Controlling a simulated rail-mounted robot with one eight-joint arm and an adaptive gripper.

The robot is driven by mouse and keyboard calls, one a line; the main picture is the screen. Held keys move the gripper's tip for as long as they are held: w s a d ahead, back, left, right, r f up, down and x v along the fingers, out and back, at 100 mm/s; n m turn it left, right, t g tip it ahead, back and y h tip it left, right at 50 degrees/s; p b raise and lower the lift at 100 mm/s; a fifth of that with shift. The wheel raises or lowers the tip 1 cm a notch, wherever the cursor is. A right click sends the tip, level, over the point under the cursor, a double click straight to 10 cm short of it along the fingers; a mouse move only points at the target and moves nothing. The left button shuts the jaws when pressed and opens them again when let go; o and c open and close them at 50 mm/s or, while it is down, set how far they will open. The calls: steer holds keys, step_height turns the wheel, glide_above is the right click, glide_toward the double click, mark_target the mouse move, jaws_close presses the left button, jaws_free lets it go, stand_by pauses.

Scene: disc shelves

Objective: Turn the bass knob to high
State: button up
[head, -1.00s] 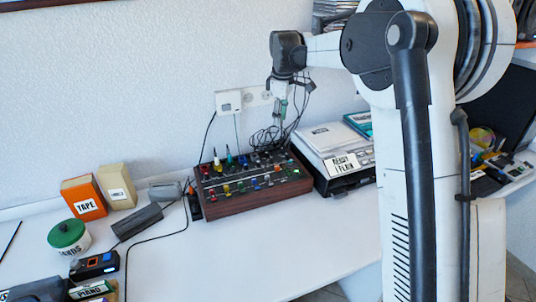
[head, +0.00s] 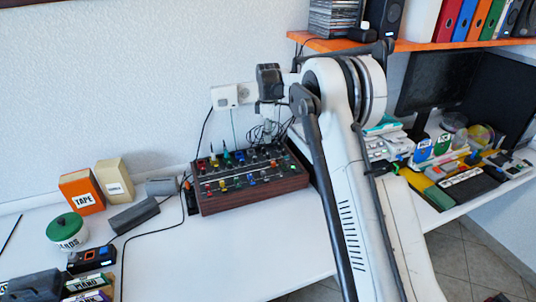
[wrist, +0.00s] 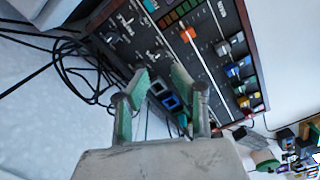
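The mixer (head: 250,180), a dark panel with wooden sides and rows of coloured knobs, sits on the white table against the wall. I cannot tell which knob is the bass knob. My gripper (wrist: 160,82) has two green-padded fingers standing apart with nothing between them. It is over the mixer's edge area, hiding part of the panel. In the head view it points down above the mixer's back right part.
Black cables (wrist: 75,55) loop beside the mixer. A white wall box (head: 224,97) is behind it. An orange box (head: 82,190) and a tan box (head: 114,180) stand to the left. An orange shelf (head: 440,44) is at the upper right. The table's front is clear.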

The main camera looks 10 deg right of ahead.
mark_target(268, 154)
step_height(268, 154, down, 9)
steer(key=shift+r, duration=0.1)
stand_by(0.4)
jaws_close()
